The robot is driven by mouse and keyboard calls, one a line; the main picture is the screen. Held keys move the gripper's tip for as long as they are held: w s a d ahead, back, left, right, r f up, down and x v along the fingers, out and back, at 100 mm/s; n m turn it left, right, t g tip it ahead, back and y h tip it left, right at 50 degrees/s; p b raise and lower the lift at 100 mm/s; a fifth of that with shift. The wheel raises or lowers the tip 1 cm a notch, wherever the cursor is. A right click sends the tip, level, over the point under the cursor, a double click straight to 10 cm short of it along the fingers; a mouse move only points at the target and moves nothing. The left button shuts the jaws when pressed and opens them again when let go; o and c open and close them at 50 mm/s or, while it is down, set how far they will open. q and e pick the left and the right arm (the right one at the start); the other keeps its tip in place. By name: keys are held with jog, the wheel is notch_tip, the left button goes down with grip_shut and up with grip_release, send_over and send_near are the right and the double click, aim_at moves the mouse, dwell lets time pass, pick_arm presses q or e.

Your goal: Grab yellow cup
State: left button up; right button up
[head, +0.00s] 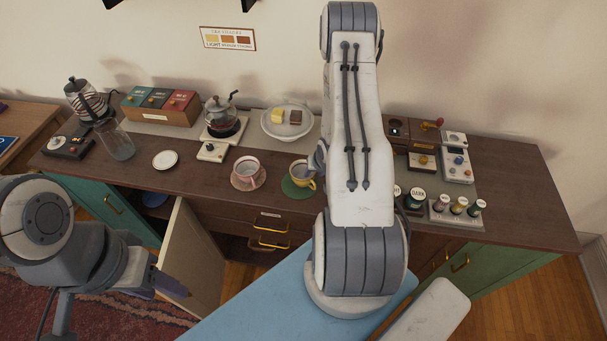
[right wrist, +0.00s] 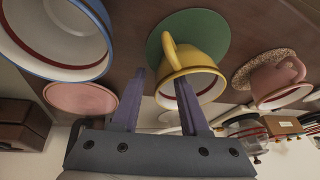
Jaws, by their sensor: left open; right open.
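The yellow cup (head: 303,172) stands on a round green coaster (head: 290,190) near the front edge of the dark counter, just left of my right arm. In the right wrist view, the yellow cup (right wrist: 196,62) and its handle lie just beyond my right gripper (right wrist: 161,76). That gripper is open, with two purple fingers spread and nothing held; the right finger overlaps the cup's body in the picture. Whether it touches is unclear. In the head view the right gripper is mostly hidden by its arm. My left gripper (head: 172,284) is open at lower left, far from the cup.
A pink cup (head: 247,172) stands left of the yellow one. A blue-rimmed white cup (right wrist: 62,35) and a pink coaster (right wrist: 80,97) are on the other side. A glass coffee pot (head: 222,118) and a white plate (head: 270,128) stand behind. A cabinet door (head: 190,255) hangs open below.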

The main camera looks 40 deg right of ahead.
grip_shut()
dwell(1.4)
